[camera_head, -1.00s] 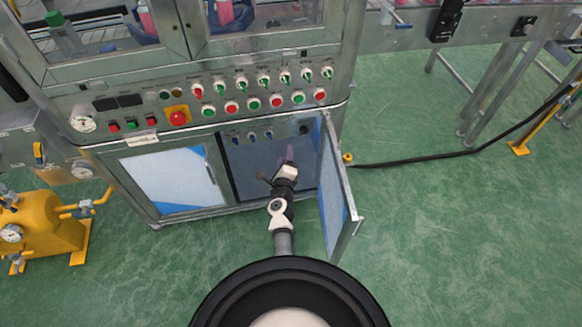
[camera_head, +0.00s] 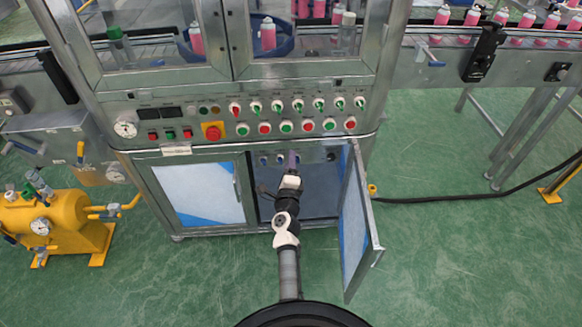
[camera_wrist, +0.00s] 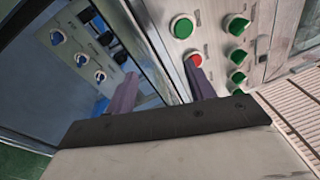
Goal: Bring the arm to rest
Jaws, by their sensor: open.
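My arm reaches forward from the bottom of the head view to the machine's lower cabinet. My gripper (camera_head: 292,160) is at the cabinet's open right compartment, just below the control panel (camera_head: 240,118). In the wrist view my gripper (camera_wrist: 160,90) shows two purple fingers spread apart with nothing between them. The right finger overlaps a red button (camera_wrist: 194,60) in the picture; I cannot tell whether it touches. The left finger shows in front of the compartment opening.
The cabinet door (camera_head: 355,225) stands open, right of my arm. Blue knobs (camera_wrist: 80,58) line the compartment's top. A yellow tank (camera_head: 60,225) stands left, a black hose (camera_head: 440,199) lies right. A conveyor (camera_head: 520,50) carries pink cans. Green floor is clear at front.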

